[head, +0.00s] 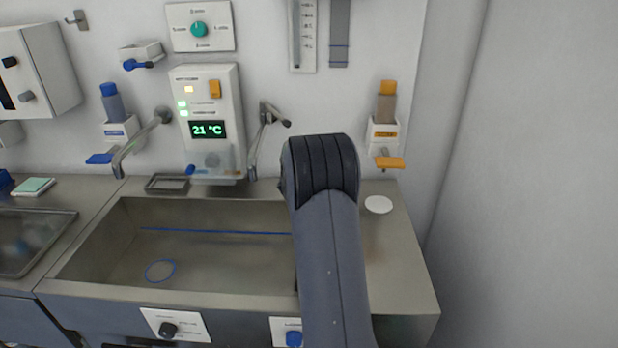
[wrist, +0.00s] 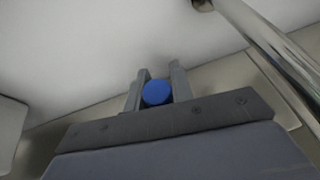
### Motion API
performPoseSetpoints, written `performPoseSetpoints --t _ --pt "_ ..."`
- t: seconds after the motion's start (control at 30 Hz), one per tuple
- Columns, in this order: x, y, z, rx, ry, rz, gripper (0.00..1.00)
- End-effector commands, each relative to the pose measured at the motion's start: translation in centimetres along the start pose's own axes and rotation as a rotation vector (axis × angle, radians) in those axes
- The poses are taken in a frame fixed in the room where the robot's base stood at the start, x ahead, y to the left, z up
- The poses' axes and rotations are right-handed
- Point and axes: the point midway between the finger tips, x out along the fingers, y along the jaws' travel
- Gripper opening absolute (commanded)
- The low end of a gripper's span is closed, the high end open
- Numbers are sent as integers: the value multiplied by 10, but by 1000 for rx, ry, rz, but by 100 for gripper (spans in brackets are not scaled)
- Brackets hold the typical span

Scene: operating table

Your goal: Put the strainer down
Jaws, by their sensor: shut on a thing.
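In the wrist view my gripper (wrist: 157,92) has its two grey fingers closed on either side of a blue round end (wrist: 157,92). This looks like the handle end of the strainer; the rest of it is hidden. In the head view my dark arm covers the right part of the sink, and neither my gripper nor the strainer shows there. The steel sink basin (head: 215,262) has a blue line along its back wall and a blue ring (head: 160,271) on its floor.
A white disc (head: 378,204) lies on the bare counter right of the sink. A small grey tray (head: 167,183) sits behind the basin's left part. A curved tap (head: 140,143) and a metal lever (head: 262,135) stick out from the wall. A bottle dispenser (head: 384,128) hangs at right.

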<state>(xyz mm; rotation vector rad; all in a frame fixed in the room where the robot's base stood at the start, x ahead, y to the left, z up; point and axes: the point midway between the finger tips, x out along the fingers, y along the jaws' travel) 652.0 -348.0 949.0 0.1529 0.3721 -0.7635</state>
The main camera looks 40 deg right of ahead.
Motion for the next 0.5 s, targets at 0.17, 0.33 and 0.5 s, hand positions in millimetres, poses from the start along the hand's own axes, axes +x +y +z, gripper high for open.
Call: performPoseSetpoints --t 0.17,0.33,0.5 --pt "6 0 -5 0 -1 0 0" --pt "6 0 -5 1 -1 0 0" --pt "8 0 -10 1 -1 0 0"
